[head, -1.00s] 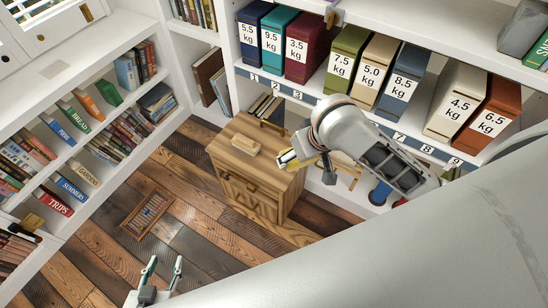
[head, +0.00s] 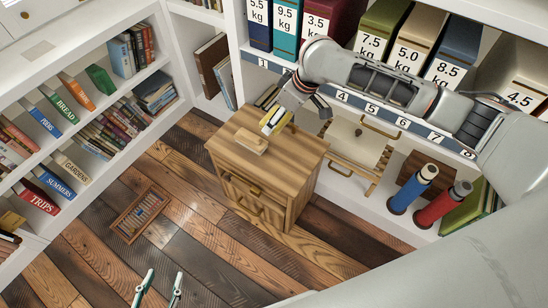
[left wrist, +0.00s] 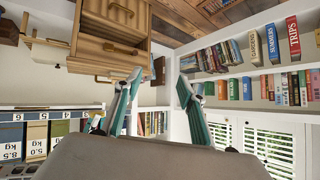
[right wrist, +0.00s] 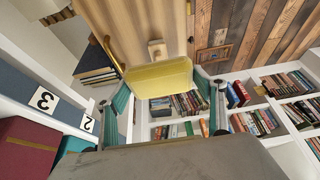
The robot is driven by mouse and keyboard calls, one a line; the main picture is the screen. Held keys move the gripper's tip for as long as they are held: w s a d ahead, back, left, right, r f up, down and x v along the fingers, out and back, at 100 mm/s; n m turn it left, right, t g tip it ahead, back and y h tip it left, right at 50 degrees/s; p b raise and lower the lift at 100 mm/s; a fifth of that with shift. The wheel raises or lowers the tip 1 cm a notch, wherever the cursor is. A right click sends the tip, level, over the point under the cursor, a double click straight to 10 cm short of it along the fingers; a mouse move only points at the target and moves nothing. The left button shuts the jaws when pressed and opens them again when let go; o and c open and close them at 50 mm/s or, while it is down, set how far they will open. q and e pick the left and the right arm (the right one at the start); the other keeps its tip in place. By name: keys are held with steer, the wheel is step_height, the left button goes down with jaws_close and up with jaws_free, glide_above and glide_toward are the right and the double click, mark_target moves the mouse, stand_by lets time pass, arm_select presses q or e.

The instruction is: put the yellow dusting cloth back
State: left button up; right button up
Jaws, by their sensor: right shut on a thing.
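The yellow dusting cloth (head: 276,121) is held in my right gripper (head: 280,116). In the right wrist view the cloth (right wrist: 158,80) is a flat yellow piece spanning between the teal fingers (right wrist: 165,105). In the head view it appears in front of the back edge of the wooden cabinet top (head: 285,150), close to a pale wooden block (head: 251,143) lying there. I cannot tell its height above the top. My left gripper (head: 160,289) is open and empty at the bottom; its spread fingers also show in the left wrist view (left wrist: 158,95).
Numbered binders (head: 371,37) with weight labels stand on the upper shelf behind. A cream tray-like piece with brass handles (head: 352,150), a blue roll (head: 413,188) and a red roll (head: 443,204) are on the right. A framed abacus-like object (head: 139,214) lies on the plank floor.

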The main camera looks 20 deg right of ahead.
steer(key=shift+w+d+f, duration=0.1)
steer(key=shift+w+f, duration=0.05)
steer(key=shift+f, duration=0.3)
step_height(320, 180, down, 4)
steer(key=b, duration=0.7)
glide_toward(274, 158)
steer(key=shift+w+a+f, duration=0.6)
steer(key=shift+w+a, duration=0.05)
steer(key=shift+w, duration=0.05)
steer(key=shift+w+f, duration=0.15)
steer(key=shift+o, duration=0.2)
step_height(274, 158, down, 5)
steer(key=shift+r+b, duration=0.2)
steer(key=shift+b, duration=0.9)
steer(key=shift+r, duration=0.35)
steer(key=shift+c, duration=0.2)
arm_select(q)
steer(key=w+d+r+n+t+h, duration=0.1)
steer(key=w+d+r+n+h, duration=0.1)
steer(key=d, duration=0.4)
steer(key=shift+w+d+r+t, duration=0.4)
steer(key=shift+w+r, duration=0.1)
steer(key=shift+r, duration=0.45)
arm_select(e)
steer(key=shift+f, duration=0.1)
